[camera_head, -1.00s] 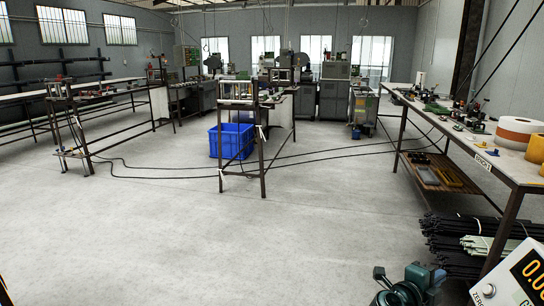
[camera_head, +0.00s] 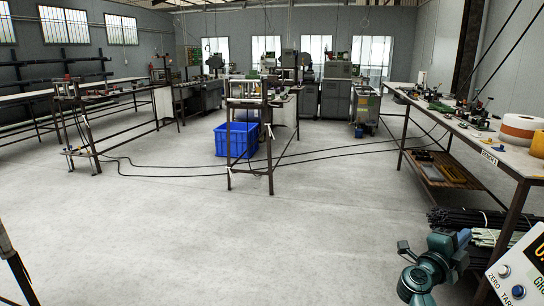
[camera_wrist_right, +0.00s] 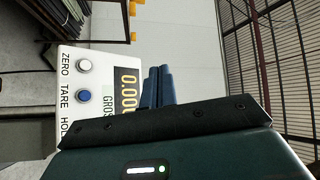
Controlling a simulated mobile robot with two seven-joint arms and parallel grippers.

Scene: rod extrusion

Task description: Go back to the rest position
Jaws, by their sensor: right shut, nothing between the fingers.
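My right gripper (camera_head: 462,238) shows at the lower right of the head view, at the end of a teal wrist. In the right wrist view its two slim dark-blue fingers (camera_wrist_right: 158,86) lie side by side, shut, with nothing between them. Nothing is seen hanging from them. My left gripper is in neither view.
A white scale (camera_head: 515,275) with ZERO and TARE buttons stands close to my right arm; it also shows in the wrist view (camera_wrist_right: 88,125). A long workbench (camera_head: 510,160) runs along the right, above dark rods (camera_head: 470,217). A blue bin (camera_head: 236,140) stands ahead.

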